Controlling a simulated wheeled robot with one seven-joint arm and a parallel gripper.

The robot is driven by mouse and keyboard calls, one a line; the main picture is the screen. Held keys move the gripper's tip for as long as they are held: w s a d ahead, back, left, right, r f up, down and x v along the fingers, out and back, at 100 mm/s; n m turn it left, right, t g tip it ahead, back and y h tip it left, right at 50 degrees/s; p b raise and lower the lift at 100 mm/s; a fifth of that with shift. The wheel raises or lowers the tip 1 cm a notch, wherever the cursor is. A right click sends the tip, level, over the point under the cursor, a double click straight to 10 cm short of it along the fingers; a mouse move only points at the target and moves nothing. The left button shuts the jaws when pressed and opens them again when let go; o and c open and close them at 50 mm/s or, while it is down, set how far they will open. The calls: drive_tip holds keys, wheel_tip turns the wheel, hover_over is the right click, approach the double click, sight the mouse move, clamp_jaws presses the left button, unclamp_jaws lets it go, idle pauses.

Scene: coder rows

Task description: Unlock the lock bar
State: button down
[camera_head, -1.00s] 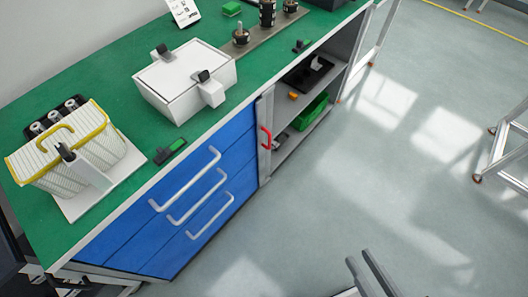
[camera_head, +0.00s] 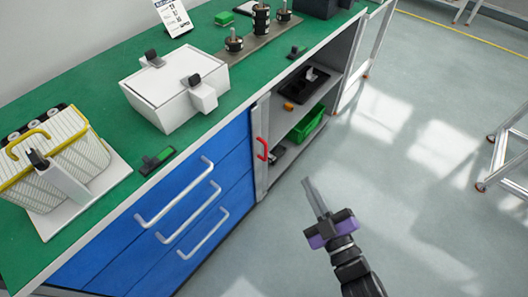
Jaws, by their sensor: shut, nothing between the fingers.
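The lock bar (camera_head: 257,168) is an upright grey strip along the right edge of the blue drawer cabinet, between the drawers and the open shelves. A red handle (camera_head: 263,150) sits on it about midway up. My gripper (camera_head: 309,183) has grey fingers and a purple and black body. It is in the air over the floor, to the right of and below the red handle, and apart from it. Its fingers are together and empty, pointing up and to the left.
Blue drawers (camera_head: 185,210) with white handles stand left of the bar. Open shelves to the right hold a green bin (camera_head: 306,124) and small items. A white box (camera_head: 176,92) and a striped basket (camera_head: 65,165) stand on the green worktop (camera_head: 100,110). The floor around my gripper is clear.

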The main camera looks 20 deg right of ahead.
drive_tip(key=w+f+n+y+b, duration=0.1)
drive_tip(key=w+f+n, duration=0.3)
drive_tip(key=w, duration=0.3)
drive_tip(key=w+f+n+y+b, duration=0.1)
drive_tip(key=w+f+n+y, duration=0.1)
drive_tip(key=w+f+n, duration=0.3)
drive_tip(key=a+f+n+g, duration=0.1)
drive_tip(key=a+f+n+y, duration=0.1)
drive_tip(key=w+a+f+n+g, duration=0.1)
drive_tip(key=f, duration=0.1)
drive_tip(key=shift+g+y, duration=0.3)
drive_tip(key=shift+w+d+f+b, duration=0.15)
drive_tip(key=shift+w+b, duration=0.3)
drive_tip(key=shift+w, duration=1.5)
drive_tip(key=shift+w+f+b, duration=0.3)
drive_tip(key=shift+w+b, duration=0.15)
drive_tip(key=shift+w, duration=1.5)
drive_tip(key=shift+w+d+f+b, duration=0.15)
drive_tip(key=shift+w+b, duration=0.3)
drive_tip(key=shift+w, duration=1.5)
